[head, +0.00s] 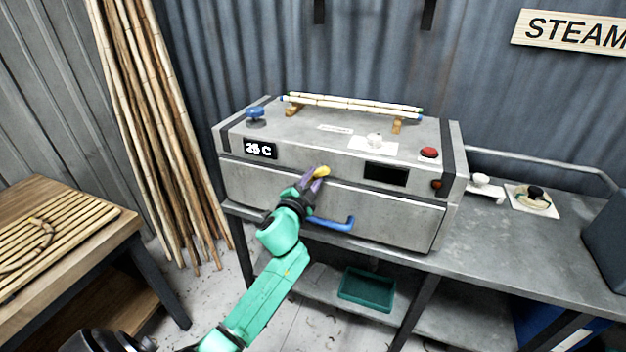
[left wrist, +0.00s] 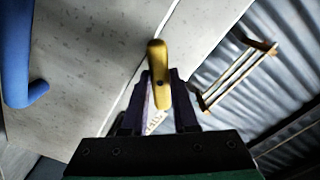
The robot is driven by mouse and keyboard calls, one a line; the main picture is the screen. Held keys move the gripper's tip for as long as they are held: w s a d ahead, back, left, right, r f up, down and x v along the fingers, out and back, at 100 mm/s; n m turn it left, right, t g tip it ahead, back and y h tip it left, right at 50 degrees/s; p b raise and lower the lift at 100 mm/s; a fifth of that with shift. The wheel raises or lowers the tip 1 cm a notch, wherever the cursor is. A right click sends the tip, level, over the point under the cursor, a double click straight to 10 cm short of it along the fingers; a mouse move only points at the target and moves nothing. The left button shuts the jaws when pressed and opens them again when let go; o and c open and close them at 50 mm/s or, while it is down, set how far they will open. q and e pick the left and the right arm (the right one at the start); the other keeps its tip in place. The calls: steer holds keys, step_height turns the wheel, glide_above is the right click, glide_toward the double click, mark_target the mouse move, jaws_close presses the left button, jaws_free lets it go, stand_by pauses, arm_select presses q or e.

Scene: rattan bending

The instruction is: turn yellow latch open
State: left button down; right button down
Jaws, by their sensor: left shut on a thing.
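The yellow latch (head: 321,171) is on the front of the grey steam box (head: 400,212), at the seam between its upper part and its front door. My left gripper (head: 312,182) is at the latch, with its purple fingers on it. In the left wrist view the latch (left wrist: 157,75) stands between the two fingers (left wrist: 160,100), and they are shut on it. The latch's exact turn angle is hard to judge. A blue handle (head: 332,223) is on the door below, and it also shows in the left wrist view (left wrist: 20,70). My right gripper is not in view.
Bamboo poles (head: 350,103) lie on brackets on top of the box. A blue valve (head: 255,111), a red button (head: 429,152) and a display reading 25 C (head: 260,149) are on the box. A green tray (head: 367,286) sits on the lower shelf. A wooden table (head: 110,226) stands at left.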

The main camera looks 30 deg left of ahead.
arm_select(q)
steer(key=m, duration=0.4)
steer(key=shift+f, duration=0.1)
steer(key=shift+m+b, duration=0.3)
steer(key=shift+m, duration=1.5)
steer(key=c, duration=1)
jaws_free()
steer(key=shift+o, duration=0.2)
